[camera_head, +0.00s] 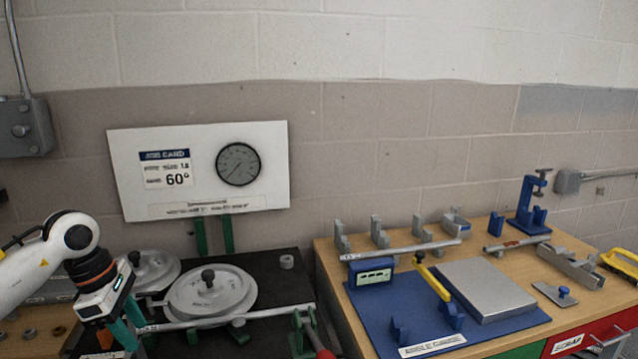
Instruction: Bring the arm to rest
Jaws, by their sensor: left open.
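My left arm comes in from the left edge, white with a dark and orange wrist. Its left gripper (126,326) has teal fingers and points down at the lower left, in front of the dark bench top. The jaws are open. A long grey rod or tube (225,318) starts beside the fingers and runs right; I cannot tell if they touch it. The lower part of the fingers is partly cut off or hard to make out. My right gripper is out of view.
Round grey discs with black knobs (208,280) lie close to the left gripper. A board with a gauge (238,164) stands behind. To the right, a wooden bench (330,262) bears a blue fixture (375,315), a metal plate (484,287) and several clamps. Open air lies above the benches.

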